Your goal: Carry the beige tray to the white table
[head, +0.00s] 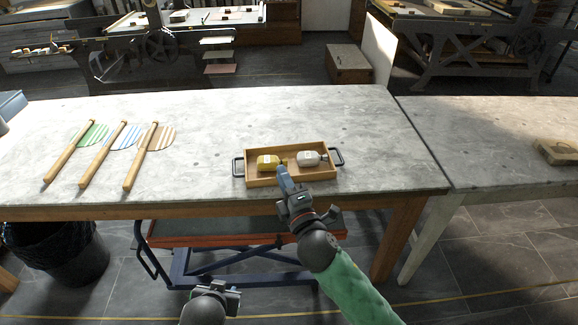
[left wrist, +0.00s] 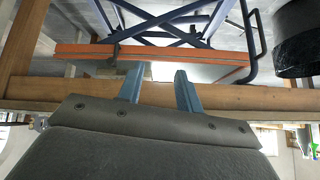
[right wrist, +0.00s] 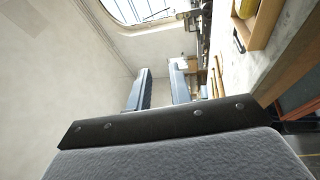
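The beige tray (head: 262,182) lies flat near the front right of the grey-topped table, a dark handle at each end. It holds a yellow bottle (head: 268,162) and a whitish bottle (head: 308,158). The tray also shows at the upper right of the right wrist view (right wrist: 264,28). My right gripper (head: 283,172) is open and empty; in the head view it overlaps the tray's front wall, contact unclear. My left gripper (left wrist: 160,80) is open and empty, low before the table's front edge. The white table (head: 490,125), with a whitish leg, stands at the right.
Three striped paddles (head: 100,150) lie at the table's left. A wooden block (head: 558,151) sits at the white table's right. A blue and orange lift cart (head: 225,240) and a black bin (head: 65,255) stand under the near table. The white table's left part is clear.

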